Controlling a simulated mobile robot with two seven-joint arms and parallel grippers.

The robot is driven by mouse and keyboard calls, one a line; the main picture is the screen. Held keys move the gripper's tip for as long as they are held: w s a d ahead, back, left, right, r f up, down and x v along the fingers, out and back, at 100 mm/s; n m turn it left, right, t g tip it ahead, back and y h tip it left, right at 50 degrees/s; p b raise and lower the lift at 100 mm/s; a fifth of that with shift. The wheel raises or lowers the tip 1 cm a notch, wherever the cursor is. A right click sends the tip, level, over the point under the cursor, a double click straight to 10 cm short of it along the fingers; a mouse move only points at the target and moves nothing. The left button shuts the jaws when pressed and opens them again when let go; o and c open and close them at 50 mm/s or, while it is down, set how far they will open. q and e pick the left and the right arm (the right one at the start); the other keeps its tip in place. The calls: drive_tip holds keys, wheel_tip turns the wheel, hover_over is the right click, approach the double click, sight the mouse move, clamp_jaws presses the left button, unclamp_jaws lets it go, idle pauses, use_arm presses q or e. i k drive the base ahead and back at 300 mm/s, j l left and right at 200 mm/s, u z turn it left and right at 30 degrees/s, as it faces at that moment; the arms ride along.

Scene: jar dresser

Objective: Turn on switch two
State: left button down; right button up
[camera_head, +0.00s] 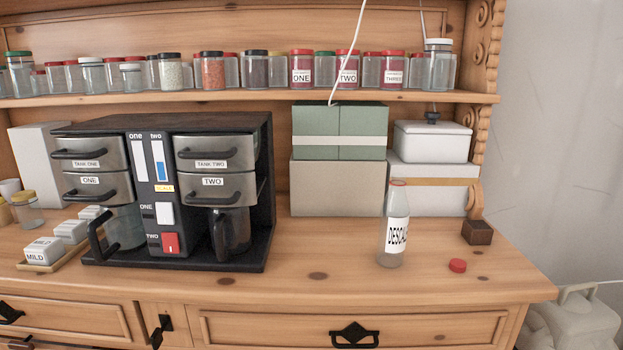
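The black double coffee machine (265,190) stands on the dresser top at the left. On its middle panel, a red switch (170,243) sits beside the label TWO, at the bottom. A white switch (165,213) sits above it beside the label ONE. I cannot tell for certain from this angle which way either rocker is tipped. Above them, level window one (139,161) looks white and level window two (158,161) shows blue. Drawers marked TANK TWO (211,154) and TWO (213,188) are on the right, above a dark carafe (232,231). Neither gripper is in view.
A bottle with a DESCALE label (396,236) stands right of the machine, near a red cap (457,265) and a dark brown box (477,232). A tray of white blocks (70,257) lies left. The wood in front of the switches is clear.

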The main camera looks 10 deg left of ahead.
sight(170, 239)
drive_tip(key=u, duration=1.25)
